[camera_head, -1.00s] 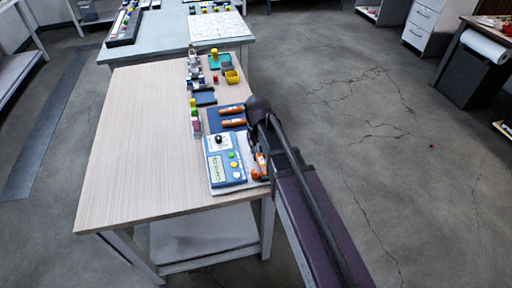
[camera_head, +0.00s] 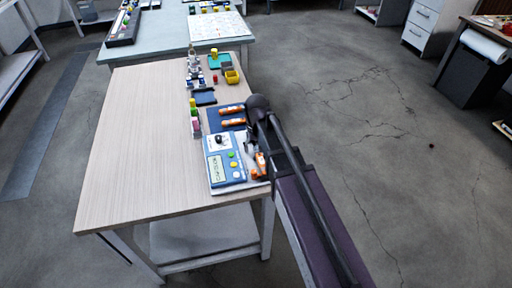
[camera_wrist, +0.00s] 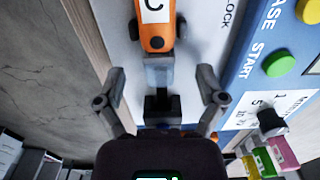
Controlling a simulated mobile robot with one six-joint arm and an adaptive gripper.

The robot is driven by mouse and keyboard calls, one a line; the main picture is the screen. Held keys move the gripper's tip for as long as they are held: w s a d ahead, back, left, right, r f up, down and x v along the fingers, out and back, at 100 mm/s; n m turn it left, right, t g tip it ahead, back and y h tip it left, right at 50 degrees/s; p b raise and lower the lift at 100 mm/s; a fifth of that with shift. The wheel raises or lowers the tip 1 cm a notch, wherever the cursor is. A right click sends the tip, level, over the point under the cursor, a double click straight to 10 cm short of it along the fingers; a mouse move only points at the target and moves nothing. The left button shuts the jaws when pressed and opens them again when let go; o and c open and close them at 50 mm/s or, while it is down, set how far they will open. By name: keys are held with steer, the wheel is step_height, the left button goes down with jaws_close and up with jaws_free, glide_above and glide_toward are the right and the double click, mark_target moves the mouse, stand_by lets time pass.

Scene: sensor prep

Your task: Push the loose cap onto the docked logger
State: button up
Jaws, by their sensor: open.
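The docked logger (camera_wrist: 157,22), orange with a white label marked "C", lies at the top of the wrist view. It also shows in the head view (camera_head: 260,162), beside the blue device. A pale grey-blue piece (camera_wrist: 158,72), probably the loose cap, lies in line with the logger's near end. I cannot tell whether they touch. A black block (camera_wrist: 161,106) is directly below that piece. My gripper (camera_wrist: 161,76) is open, with one finger on each side of the pale piece and clear space between.
The blue device (camera_head: 223,160) has green and yellow buttons. Two other orange loggers (camera_head: 232,117) lie on a blue mat beyond it. Small coloured blocks (camera_head: 194,115) stand left of the mat. The wooden table's (camera_head: 145,150) left side is clear.

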mark_target(256, 147)
steer(key=shift+r+p, duration=0.7)
stand_by(0.9)
steer(key=shift+r+p, duration=2.95)
steer(key=s+d+r+m+p, duration=0.1)
steer(key=s+d+r+p, duration=0.2)
steer(key=d, duration=0.6)
steer(key=s+d+r+m+p, duration=0.2)
steer(key=s+d+r+p, duration=0.1)
steer(key=s+d, duration=0.5)
steer(key=shift+s+d+r+p, duration=0.15)
steer(key=shift+d+r+p, duration=0.2)
steer(key=shift+d, duration=0.45)
